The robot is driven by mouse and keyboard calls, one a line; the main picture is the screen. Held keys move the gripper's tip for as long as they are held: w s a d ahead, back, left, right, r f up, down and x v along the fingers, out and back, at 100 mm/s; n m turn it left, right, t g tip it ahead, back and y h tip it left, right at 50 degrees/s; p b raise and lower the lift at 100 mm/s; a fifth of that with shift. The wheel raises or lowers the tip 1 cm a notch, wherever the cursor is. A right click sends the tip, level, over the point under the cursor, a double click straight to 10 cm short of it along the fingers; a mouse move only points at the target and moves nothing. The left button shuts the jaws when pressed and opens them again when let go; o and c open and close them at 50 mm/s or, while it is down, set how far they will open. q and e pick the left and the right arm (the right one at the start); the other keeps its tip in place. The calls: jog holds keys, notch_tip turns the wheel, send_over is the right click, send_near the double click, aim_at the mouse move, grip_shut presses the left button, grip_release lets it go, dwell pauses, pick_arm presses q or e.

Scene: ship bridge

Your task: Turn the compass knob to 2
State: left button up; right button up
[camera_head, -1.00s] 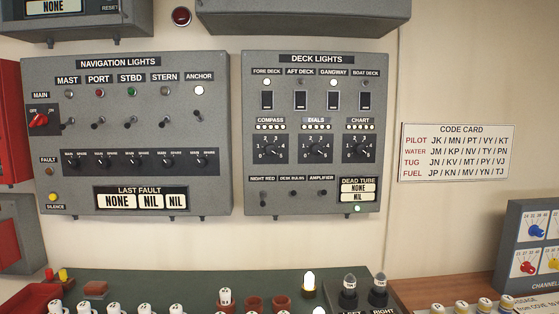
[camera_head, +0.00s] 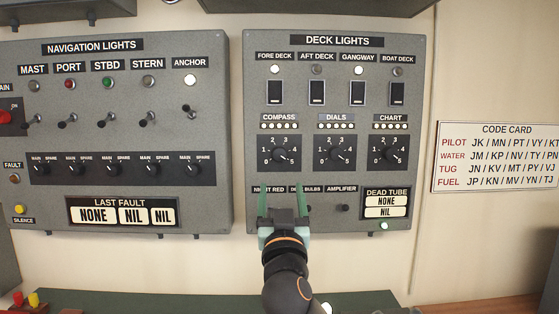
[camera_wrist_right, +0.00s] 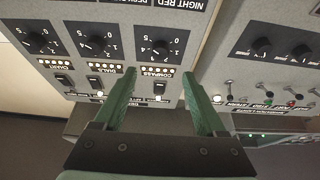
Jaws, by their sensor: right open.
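The compass knob (camera_head: 279,153) is a small black dial under the COMPASS label on the grey deck lights panel (camera_head: 385,55). Its scale runs from 0 to 5; I cannot read its pointer surely. It also shows in the right wrist view (camera_wrist_right: 159,47), turned upside down, beyond my fingertips. My right gripper (camera_head: 284,193) is open and empty, its green fingers pointing up at the panel just below the knob, over the NIGHT RED and DESK BULBS labels. Its two fingers show apart in the right wrist view (camera_wrist_right: 158,76). My left gripper is not in view.
The dials knob (camera_head: 335,153) and chart knob (camera_head: 390,153) sit to the right of the compass knob. The navigation lights panel (camera_head: 225,120) stands at left, and a code card (camera_head: 500,157) hangs on the right wall.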

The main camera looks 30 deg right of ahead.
aim_at(279, 158)
jog(key=p+x, duration=0.3)
jog(key=x, duration=0.7)
jog(key=shift+r, duration=0.15)
jog(key=shift+w+d+r+p, duration=0.15)
jog(key=shift+w+d+p, duration=0.15)
jog(key=shift+w+p, duration=0.25)
jog(key=shift+w, duration=0.1)
grip_shut()
